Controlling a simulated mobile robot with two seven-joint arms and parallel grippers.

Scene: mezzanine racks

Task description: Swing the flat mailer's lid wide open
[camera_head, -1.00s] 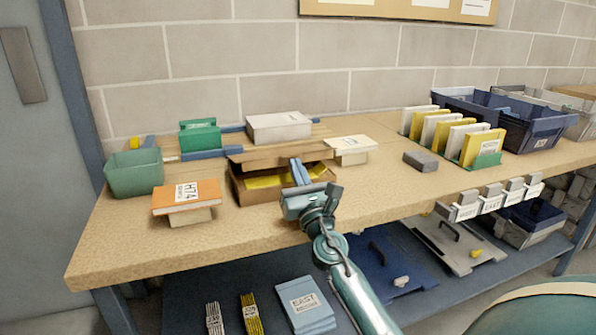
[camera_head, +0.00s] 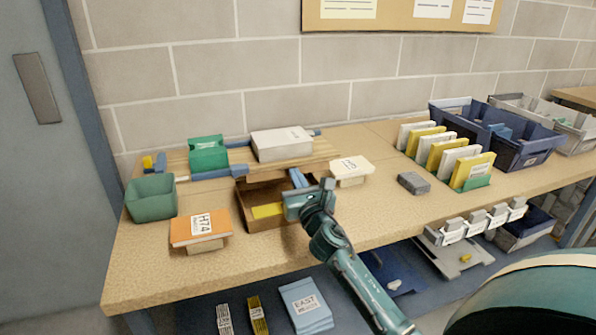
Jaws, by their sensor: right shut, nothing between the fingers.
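The flat mailer (camera_head: 247,216) is a shallow brown box on the bench, in the middle of the head view. Its inside shows, with a yellow piece lying in it. The lid is up off the opening toward the back; its exact angle is hard to tell against the wooden slats behind it. My right gripper (camera_head: 298,179) is over the mailer's right side, its blue fingers shut and empty near the back edge. The gripper's body hides the mailer's right front corner. I cannot tell whether the fingers touch the lid. My left gripper is out of view.
Behind the mailer, a green box (camera_head: 208,153) and a white box (camera_head: 282,144) rest on wooden slats. An orange labelled box (camera_head: 200,227) and green bin (camera_head: 151,198) stand left. A cream labelled box (camera_head: 351,168) is close right. The bench front is clear.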

